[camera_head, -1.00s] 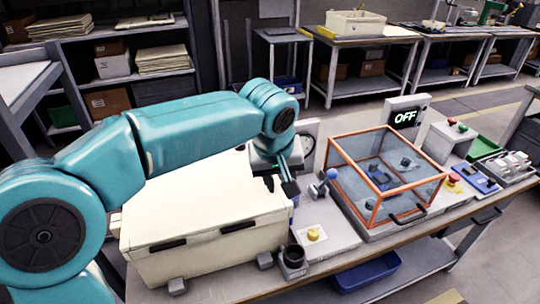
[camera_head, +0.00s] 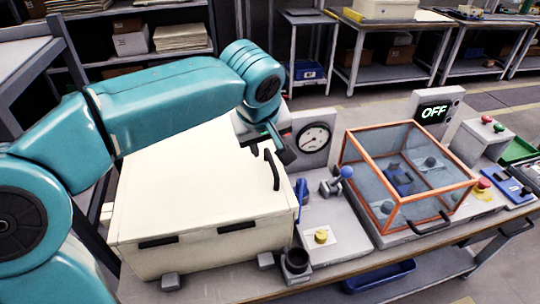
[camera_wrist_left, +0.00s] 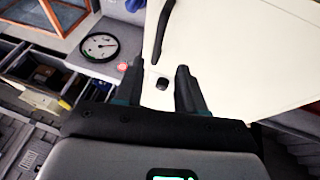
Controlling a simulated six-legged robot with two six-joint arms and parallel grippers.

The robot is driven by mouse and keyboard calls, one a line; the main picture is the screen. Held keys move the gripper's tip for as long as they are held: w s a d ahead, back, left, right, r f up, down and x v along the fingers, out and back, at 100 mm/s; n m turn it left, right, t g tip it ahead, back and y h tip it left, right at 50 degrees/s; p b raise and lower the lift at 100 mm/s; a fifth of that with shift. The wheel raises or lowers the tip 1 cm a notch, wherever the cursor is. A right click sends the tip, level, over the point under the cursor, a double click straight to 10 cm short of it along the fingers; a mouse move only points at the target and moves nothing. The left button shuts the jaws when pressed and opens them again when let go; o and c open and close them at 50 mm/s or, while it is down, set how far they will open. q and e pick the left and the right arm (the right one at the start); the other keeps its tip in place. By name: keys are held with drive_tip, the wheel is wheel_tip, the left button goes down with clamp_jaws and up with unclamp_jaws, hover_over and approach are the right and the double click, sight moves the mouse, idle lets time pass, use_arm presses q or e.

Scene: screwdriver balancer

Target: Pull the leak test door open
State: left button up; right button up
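A cream box (camera_head: 200,190) with a large flat cream top stands on the bench, and the top looks closed. A black bar handle (camera_head: 272,168) stands at its right edge; I take this panel as the leak test door. The handle also shows in the left wrist view (camera_wrist_left: 163,30), beyond the fingertips. My left gripper (camera_head: 274,143) hangs just behind and above the handle, apart from it. In the left wrist view its two dark fingers (camera_wrist_left: 158,82) are spread with nothing between them. My right gripper is out of view.
A round gauge (camera_head: 315,138) stands close right of the left gripper. A blue-ball lever (camera_head: 346,173), a yellow button (camera_head: 321,236) and an orange-framed clear box (camera_head: 408,178) are on the right. A display reading OFF (camera_head: 434,112) stands behind.

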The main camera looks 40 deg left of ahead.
sight(271, 160)
use_arm(q)
drive_tip(key=x, duration=0.6)
drive_tip(key=shift+w+f, duration=0.1)
drive_tip(key=shift+f, duration=0.15)
drive_tip(key=shift+w+d+f, duration=0.1)
drive_tip(key=shift+w+f, duration=0.05)
clamp_jaws()
